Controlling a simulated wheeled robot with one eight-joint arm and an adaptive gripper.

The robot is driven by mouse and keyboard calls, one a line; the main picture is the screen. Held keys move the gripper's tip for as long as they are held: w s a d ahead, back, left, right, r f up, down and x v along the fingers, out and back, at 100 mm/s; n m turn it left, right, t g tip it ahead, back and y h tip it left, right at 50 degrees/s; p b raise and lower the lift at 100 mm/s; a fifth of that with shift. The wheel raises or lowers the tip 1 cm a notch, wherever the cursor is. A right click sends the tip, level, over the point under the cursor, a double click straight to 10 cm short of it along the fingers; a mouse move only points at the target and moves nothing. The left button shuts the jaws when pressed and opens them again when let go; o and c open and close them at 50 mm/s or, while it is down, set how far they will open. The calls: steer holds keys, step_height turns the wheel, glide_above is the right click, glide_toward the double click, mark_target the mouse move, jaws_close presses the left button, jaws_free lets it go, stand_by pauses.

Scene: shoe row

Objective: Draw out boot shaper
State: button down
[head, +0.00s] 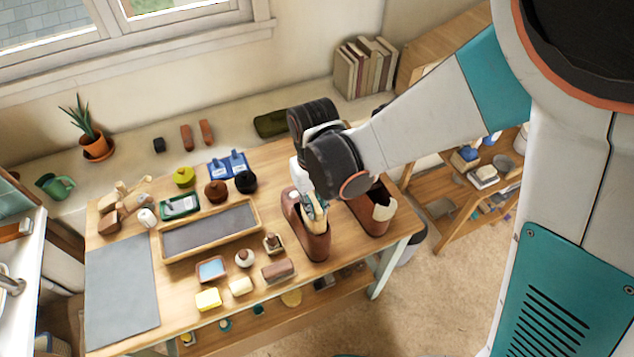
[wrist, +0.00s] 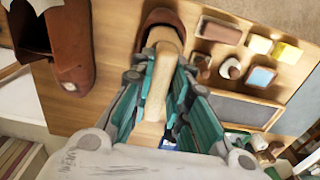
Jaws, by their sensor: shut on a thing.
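The boot shaper (wrist: 153,105) is a pale wooden piece between the teal fingers of my gripper (wrist: 158,98) in the wrist view. My gripper (head: 314,208) is shut on it. The shaper's far end meets a brown boot (wrist: 161,17), and how deep it sits inside is hidden. In the head view this boot (head: 318,246) stands near the table's right front edge, directly below my gripper. A second brown boot (head: 370,219) stands to its right, with a pale patch at its side; in the wrist view it lies at the left (wrist: 74,70).
The wooden table (head: 185,265) holds a grey-lined tray (head: 212,232), a grey mat (head: 122,295), a yellow sponge (head: 208,299), a brush (head: 278,270) and several tins and jars left of the boots. A shelf unit (head: 458,222) stands behind at the right.

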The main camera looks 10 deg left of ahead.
step_height(320, 180, up, 11)
steer(key=p, duration=0.7)
stand_by(1.8)
steer(key=shift+f, duration=0.1)
stand_by(0.3)
